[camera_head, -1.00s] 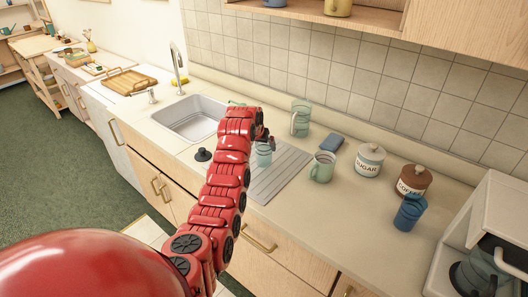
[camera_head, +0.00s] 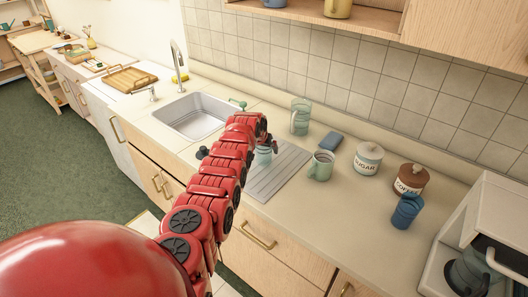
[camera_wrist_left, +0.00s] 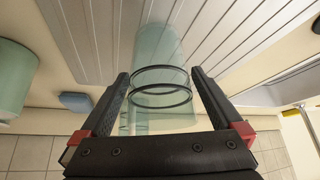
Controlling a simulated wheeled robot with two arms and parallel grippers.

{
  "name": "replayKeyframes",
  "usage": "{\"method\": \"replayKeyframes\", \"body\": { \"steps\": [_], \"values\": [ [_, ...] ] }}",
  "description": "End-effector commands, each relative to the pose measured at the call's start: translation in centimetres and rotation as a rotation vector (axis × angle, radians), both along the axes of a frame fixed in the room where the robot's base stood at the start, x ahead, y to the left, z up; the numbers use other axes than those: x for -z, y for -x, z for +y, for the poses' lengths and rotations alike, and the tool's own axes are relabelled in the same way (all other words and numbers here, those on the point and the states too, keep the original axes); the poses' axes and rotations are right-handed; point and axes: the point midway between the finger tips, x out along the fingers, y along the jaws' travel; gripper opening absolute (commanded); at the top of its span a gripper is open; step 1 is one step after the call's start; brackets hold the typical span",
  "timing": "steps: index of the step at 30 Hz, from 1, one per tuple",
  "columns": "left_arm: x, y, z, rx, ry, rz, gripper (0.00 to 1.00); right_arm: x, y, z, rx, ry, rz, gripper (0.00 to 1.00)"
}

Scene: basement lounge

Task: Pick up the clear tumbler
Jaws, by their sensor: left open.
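The clear tumbler (camera_head: 264,157), pale green and see-through, stands on the grey ribbed drainboard (camera_head: 275,178) right of the sink, partly hidden by my left arm in the head view. My left gripper (camera_head: 268,145) is at the tumbler. In the left wrist view the tumbler (camera_wrist_left: 162,48) shows between the two spread black fingers of the open gripper (camera_wrist_left: 158,73), with a gap on each side. My right gripper is in neither view.
Right of the drainboard are a green mug (camera_head: 320,166), a blue sponge (camera_head: 331,141), a sugar jar (camera_head: 367,159), a coffee jar (camera_head: 411,180) and a blue cup (camera_head: 407,211). A clear pitcher (camera_head: 300,117) stands behind. The sink (camera_head: 195,117) is left.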

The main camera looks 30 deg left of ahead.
Motion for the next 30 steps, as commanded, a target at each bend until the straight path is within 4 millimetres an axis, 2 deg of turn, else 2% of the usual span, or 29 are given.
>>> {"method": "replayKeyframes", "body": {
  "steps": [6, 20, 30],
  "values": [
    [-0.02, -0.03, -0.01, 0.0, 0.0, -0.001, 0.98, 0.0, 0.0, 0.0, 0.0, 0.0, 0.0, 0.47],
    [-0.04, -0.04, -0.01, 0.0, 0.0, -0.001, 0.15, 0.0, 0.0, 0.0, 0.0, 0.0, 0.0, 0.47],
    [-0.53, -0.05, 0.0, 0.0, -0.001, -0.002, 0.15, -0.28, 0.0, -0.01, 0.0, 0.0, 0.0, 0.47]
  ]
}}
